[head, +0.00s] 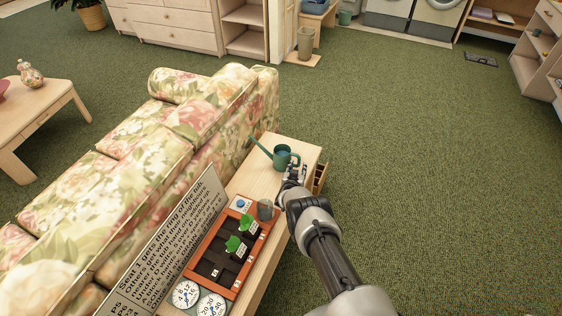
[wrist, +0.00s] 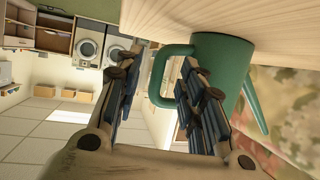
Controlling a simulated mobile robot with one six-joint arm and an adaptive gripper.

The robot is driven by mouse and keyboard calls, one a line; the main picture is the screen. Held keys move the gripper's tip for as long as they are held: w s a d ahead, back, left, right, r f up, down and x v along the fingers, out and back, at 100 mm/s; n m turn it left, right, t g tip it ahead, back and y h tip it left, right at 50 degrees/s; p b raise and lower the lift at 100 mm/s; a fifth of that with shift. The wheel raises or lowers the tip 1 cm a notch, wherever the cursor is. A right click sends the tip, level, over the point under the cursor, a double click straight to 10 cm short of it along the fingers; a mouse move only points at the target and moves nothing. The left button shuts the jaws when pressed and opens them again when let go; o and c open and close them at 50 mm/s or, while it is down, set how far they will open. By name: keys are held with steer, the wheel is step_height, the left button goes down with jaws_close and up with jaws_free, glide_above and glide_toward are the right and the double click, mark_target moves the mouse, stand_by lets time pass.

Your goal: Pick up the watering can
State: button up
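A green watering can (head: 281,160) stands on the far end of a narrow wooden table (head: 309,152). Its spout points left toward the sofa and its handle faces my gripper (head: 296,173), which is at the can's right side. In the wrist view the can (wrist: 222,65) appears turned sideways, with its looped handle (wrist: 155,85) toward the fingers. My gripper (wrist: 160,62) is open there. The handle's outer bar lies between the two fingers, and the right finger overlaps the handle's opening. I cannot tell whether either finger touches it.
The table also carries an orange planter tray (head: 197,281) with green plants, a grey cup (head: 265,210), round dials (head: 185,294) and a text board (head: 165,243). A floral sofa (head: 190,130) stands along the table's left side. Green carpet (head: 430,160) is clear on the right.

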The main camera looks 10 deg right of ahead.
steer(key=shift+w+d+f+b, duration=0.35)
steer(key=shift+w+f+b, duration=0.3)
steer(key=shift+w+b, duration=0.2)
steer(key=shift+w+d+b, duration=0.1)
steer(key=shift+w+b, duration=0.2)
steer(key=shift+r, duration=0.1)
jaws_close()
